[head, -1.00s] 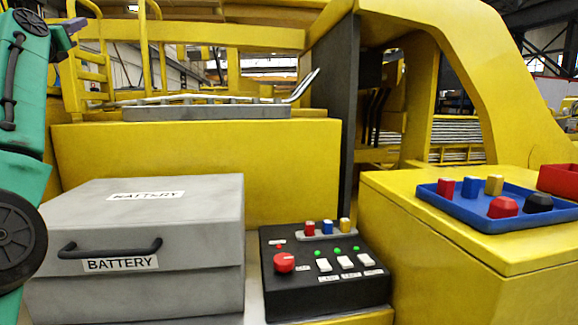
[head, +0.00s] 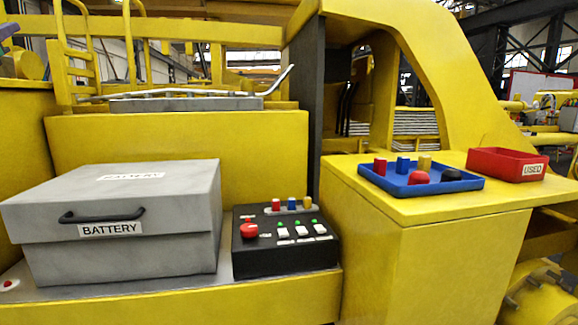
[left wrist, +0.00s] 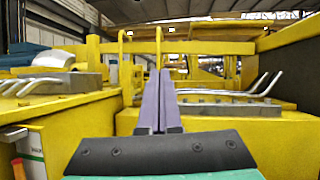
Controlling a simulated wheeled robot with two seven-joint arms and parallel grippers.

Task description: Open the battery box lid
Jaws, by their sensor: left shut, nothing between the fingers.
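The grey battery box (head: 120,255) stands at the left in the head view. Its lid (head: 65,190) is down and closed. A dark handle (head: 102,216) sits on the lid's front face, above a "BATTERY" label. My left gripper (left wrist: 158,82) shows in the left wrist view as two purple fingers held together, with nothing between them. My right gripper is not in view.
A black control panel (head: 285,258) with a red knob stands right of the box. A blue tray (head: 375,185) with several coloured parts and a red "USED" bin (head: 507,164) stand on the yellow cabinet at right. A grey bar with metal rods (head: 185,104) lies behind the box.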

